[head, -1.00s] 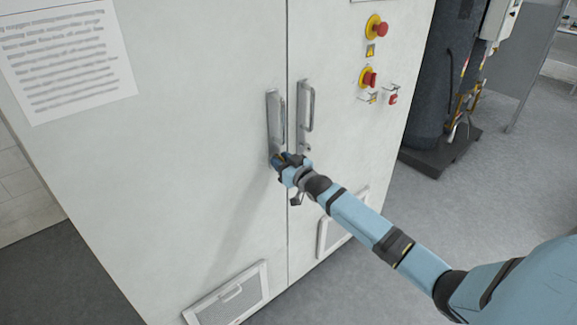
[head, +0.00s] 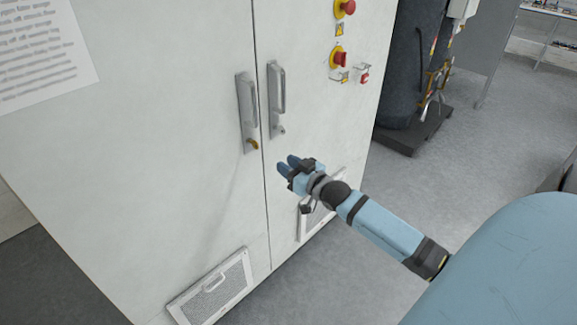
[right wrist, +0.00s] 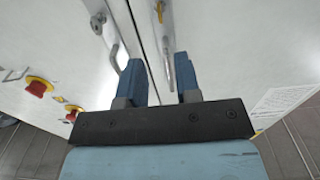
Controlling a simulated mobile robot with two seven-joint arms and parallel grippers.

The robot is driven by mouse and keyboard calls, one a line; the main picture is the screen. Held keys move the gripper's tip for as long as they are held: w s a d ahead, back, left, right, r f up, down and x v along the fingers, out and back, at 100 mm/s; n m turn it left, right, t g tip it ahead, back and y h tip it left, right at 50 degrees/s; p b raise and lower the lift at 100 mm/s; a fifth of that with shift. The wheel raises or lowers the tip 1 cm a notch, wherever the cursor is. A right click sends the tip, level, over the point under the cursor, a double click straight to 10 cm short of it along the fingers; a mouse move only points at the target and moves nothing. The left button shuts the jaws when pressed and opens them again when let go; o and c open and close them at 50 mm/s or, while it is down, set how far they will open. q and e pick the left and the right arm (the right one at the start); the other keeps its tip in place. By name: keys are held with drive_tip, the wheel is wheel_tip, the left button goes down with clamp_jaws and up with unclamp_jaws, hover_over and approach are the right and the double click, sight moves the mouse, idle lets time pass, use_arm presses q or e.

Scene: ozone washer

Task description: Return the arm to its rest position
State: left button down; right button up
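My right gripper (head: 284,164) is in front of the white cabinet (head: 170,130), just right of and below the left door handle (head: 246,100) and below the right door handle (head: 276,88). Its two blue fingers are apart with nothing between them; the right wrist view also shows the gripper (right wrist: 160,75) open and empty. A small brass-coloured key or lock piece (head: 252,145) sits at the lower end of the left handle, clear of the fingers. Both doors look closed. My left gripper is not in view.
Red and yellow emergency buttons (head: 339,59) are on the cabinet's right side. Vent grilles (head: 212,288) sit low on the doors. A dark tank (head: 408,60) stands behind to the right. Grey floor (head: 400,190) is open right of the cabinet.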

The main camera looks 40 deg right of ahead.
idle(0.4)
drive_tip(key=s+a+f+g+p, duration=0.2)
drive_tip(key=s+a+f, duration=0.2)
drive_tip(key=s+a, duration=0.4)
drive_tip(key=s+a+f+n+g+y+p, duration=0.1)
drive_tip(key=s+a+f+g+p, duration=0.1)
drive_tip(key=s+a+f, duration=0.3)
drive_tip(key=s+a+f+n+g+y+p, duration=0.1)
drive_tip(key=s+a+f, duration=0.4)
drive_tip(key=s+a, duration=0.6)
drive_tip(key=shift+s+a+g+p, duration=0.3)
drive_tip(key=shift+a+g+p, duration=0.15)
drive_tip(key=shift+g+p, duration=0.5)
